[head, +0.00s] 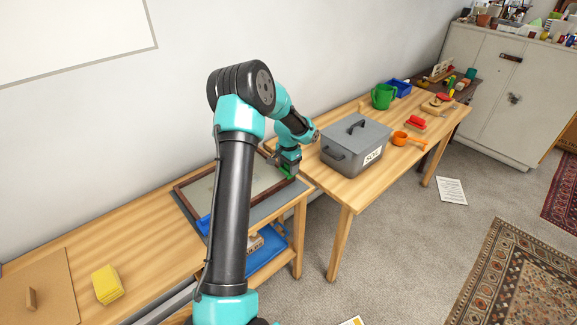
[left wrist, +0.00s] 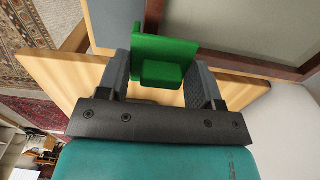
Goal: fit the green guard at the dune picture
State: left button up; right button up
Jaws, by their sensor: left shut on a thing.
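The framed picture (head: 212,188), with a dark red-brown frame, lies flat on a grey mat on the wooden table; my arm covers part of it. My left gripper (head: 287,171) is at its right-hand corner, shut on the green guard (head: 287,172). In the left wrist view the green guard (left wrist: 165,48) is a bracket-like block between the two dark fingers. My right gripper is out of view.
A blue piece (head: 204,225) is at the picture's near-left corner, partly behind my arm. A grey lidded box (head: 354,146) stands on the second table to the right. A yellow sponge-like block (head: 107,284) lies at the left. A blue tray (head: 266,256) is below the table edge.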

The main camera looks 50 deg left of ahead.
pick_arm(q)
jog(key=shift+f, duration=1.35)
dwell(0.3)
jog(key=o, duration=1)
jog(key=shift+r, duration=0.1)
notch_tip(320, 180, up, 17)
jog(key=shift+r, duration=0.15)
dwell(0.8)
